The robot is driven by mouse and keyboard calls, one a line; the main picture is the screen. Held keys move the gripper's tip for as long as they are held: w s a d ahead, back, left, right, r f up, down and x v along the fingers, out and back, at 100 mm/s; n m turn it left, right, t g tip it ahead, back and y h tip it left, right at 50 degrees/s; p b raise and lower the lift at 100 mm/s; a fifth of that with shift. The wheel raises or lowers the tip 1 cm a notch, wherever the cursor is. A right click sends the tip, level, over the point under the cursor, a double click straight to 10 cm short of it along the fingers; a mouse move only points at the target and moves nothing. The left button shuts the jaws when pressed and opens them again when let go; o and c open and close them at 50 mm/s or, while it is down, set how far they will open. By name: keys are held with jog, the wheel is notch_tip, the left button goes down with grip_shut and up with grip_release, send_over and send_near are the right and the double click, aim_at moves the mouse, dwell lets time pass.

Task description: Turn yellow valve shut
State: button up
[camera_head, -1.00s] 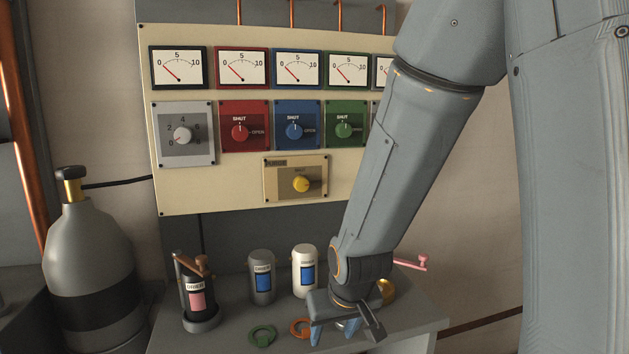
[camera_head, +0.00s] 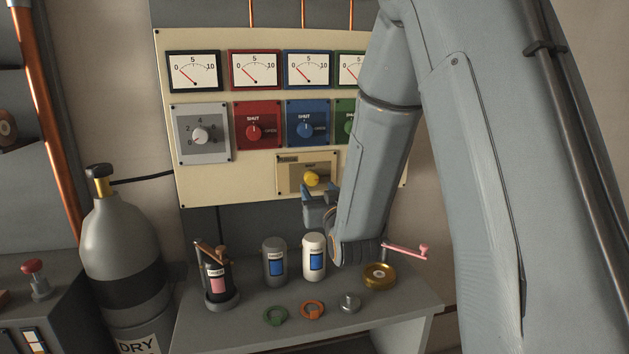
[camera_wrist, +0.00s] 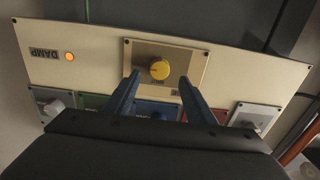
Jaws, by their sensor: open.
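The yellow valve (camera_head: 311,179) is a round knob on a tan plate low on the cream panel. It also shows in the wrist view (camera_wrist: 159,69), which sees the panel upside down. My gripper (camera_head: 319,193) is raised in front of the panel, just below and near the yellow knob. In the wrist view its two blue fingers (camera_wrist: 158,88) are spread apart, one on each side of the knob's line, with nothing between them. They look short of the knob; contact is not visible. The knob's pointer direction is too small to tell.
Red (camera_head: 254,132), blue (camera_head: 305,130) and green knobs sit above on the panel (camera_head: 230,185). Canisters, rings and a brass wheel (camera_head: 379,275) stand on the bench below. A pink-handled lever (camera_head: 405,249) sticks out at right. A lamp (camera_wrist: 69,57) beside a DAMP label glows orange.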

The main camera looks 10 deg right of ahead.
aim_at(312, 181)
jog(key=w+p, duration=0.1)
jog(key=w, duration=0.4)
jog(key=shift+w+p, duration=0.4)
jog(key=c, duration=1)
